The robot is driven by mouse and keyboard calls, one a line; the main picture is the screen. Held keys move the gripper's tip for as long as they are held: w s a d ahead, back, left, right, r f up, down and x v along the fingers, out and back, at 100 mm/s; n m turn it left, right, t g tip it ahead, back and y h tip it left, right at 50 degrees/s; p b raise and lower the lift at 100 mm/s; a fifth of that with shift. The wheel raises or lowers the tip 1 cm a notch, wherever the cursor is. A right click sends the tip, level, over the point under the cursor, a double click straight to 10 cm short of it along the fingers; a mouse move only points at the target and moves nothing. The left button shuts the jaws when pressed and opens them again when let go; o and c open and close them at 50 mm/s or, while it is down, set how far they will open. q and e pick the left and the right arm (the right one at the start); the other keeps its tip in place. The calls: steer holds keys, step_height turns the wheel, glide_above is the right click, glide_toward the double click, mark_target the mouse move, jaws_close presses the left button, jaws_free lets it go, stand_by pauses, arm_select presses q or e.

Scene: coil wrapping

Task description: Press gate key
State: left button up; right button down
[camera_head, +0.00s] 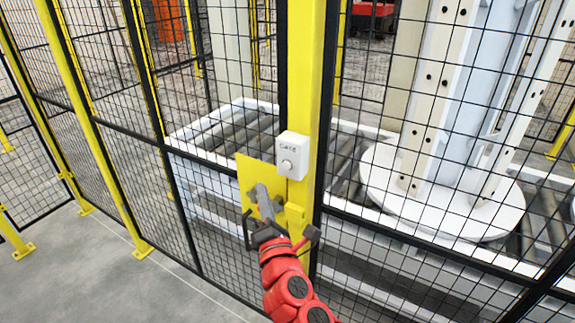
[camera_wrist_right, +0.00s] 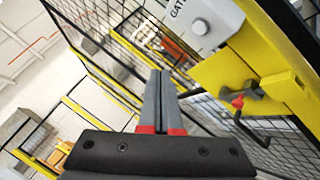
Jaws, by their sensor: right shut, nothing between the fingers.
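The gate key box (camera_head: 292,155) is a small white box with a round grey button and a "Gate" label, fixed to the yellow post. Its button (camera_wrist_right: 201,27) shows at the top of the right wrist view. My right gripper (camera_head: 258,190) is shut and empty. In the head view it appears just below and left of the box, in front of the yellow plate. In the right wrist view the fingertips (camera_wrist_right: 160,73) point below and left of the button, apart from it in the picture. My left gripper is not in view.
A yellow latch plate (camera_head: 246,172) with a dark handle (camera_wrist_right: 250,125) sits on the gate edge below the box. Black mesh fence panels (camera_head: 110,90) with yellow posts stand on both sides. Behind them are a roller conveyor and a round white turntable (camera_head: 440,205).

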mark_target(287, 165)
steer(key=w+d+p, duration=0.1)
steer(key=w+d, duration=0.3)
steer(key=w, duration=0.2)
steer(key=shift+w+d, duration=0.15)
steer(key=shift+w, duration=0.15)
stand_by(1.9)
steer(key=shift+w+d, duration=0.45)
steer(key=shift+w, duration=0.1)
stand_by(0.8)
steer(key=shift+s+a, duration=0.4)
steer(key=shift+s, duration=0.25)
steer(key=shift+s+a, duration=0.1)
